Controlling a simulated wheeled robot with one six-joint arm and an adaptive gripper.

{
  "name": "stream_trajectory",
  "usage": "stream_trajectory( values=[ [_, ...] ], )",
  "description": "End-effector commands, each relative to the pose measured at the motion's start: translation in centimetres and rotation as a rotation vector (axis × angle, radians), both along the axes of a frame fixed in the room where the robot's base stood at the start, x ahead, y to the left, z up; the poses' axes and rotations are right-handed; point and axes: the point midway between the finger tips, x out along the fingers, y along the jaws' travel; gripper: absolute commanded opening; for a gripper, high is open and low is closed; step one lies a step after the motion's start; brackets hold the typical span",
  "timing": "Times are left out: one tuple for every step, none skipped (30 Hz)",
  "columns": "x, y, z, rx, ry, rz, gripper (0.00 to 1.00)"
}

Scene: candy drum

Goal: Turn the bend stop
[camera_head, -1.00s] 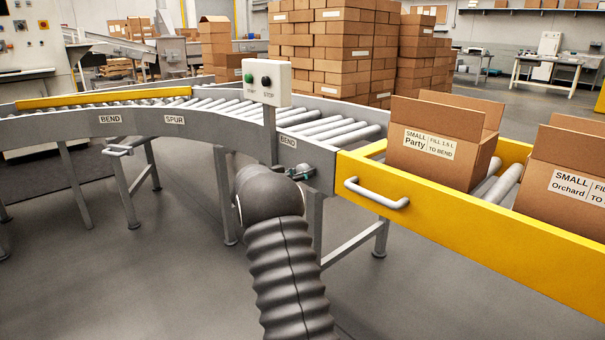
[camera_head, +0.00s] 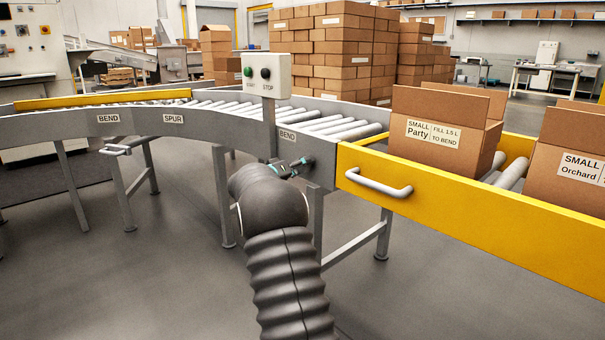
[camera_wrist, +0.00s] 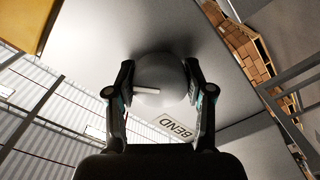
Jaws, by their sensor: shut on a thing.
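The bend stop is a round grey knob (camera_wrist: 163,80) with a white pointer line, on the grey side of the conveyor beside a "BEND" label. The label looks tilted in the wrist view. My gripper (camera_wrist: 160,88) has one finger on each side of the knob and is shut on it. In the head view my gripper (camera_head: 293,167) is at the conveyor side, just below the "BEND" label (camera_head: 287,135) and left of the yellow section. There the knob is mostly hidden by the fingers and my arm.
A control box (camera_head: 264,75) with green and black buttons stands above my gripper. To the right, a yellow-sided section (camera_head: 470,205) with a white handle (camera_head: 380,188) bears open cartons, "Party" (camera_head: 432,150) and "Orchard" (camera_head: 570,185). The floor below is clear apart from conveyor legs.

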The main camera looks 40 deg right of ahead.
Motion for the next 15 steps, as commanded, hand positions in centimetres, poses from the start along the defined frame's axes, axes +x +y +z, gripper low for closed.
stream_trajectory(
  values=[
    [-0.02,-0.01,-0.15,-0.003,0.043,0.0,0.18],
    [-0.03,-0.01,-0.13,-0.006,0.071,0.0,0.18],
    [-0.02,-0.01,-0.11,-0.009,0.11,0.0,0.18],
    [-0.02,-0.01,-0.08,-0.011,0.138,0.0,0.18],
    [-0.02,-0.01,-0.05,-0.013,0.166,0.0,0.18],
    [-0.02,-0.01,-0.02,-0.016,0.204,0.0,0.18],
    [-0.01,-0.01,0.0,-0.018,0.233,0.0,0.18],
    [-0.02,-0.01,0.02,-0.021,0.262,0.0,0.18],
    [-0.01,-0.01,0.04,-0.023,0.3,0.0,0.18],
    [-0.02,-0.01,0.06,-0.026,0.328,0.0,0.18],
    [-0.01,-0.01,0.09,-0.028,0.357,0.0,0.18],
    [-0.02,-0.01,0.11,-0.031,0.395,0.0,0.18],
    [-0.01,-0.01,0.13,-0.033,0.424,0.0,0.18],
    [-0.01,-0.01,0.14,-0.035,0.452,0.0,0.18],
    [-0.01,-0.02,0.16,-0.038,0.49,0.0,0.18]
  ],
)
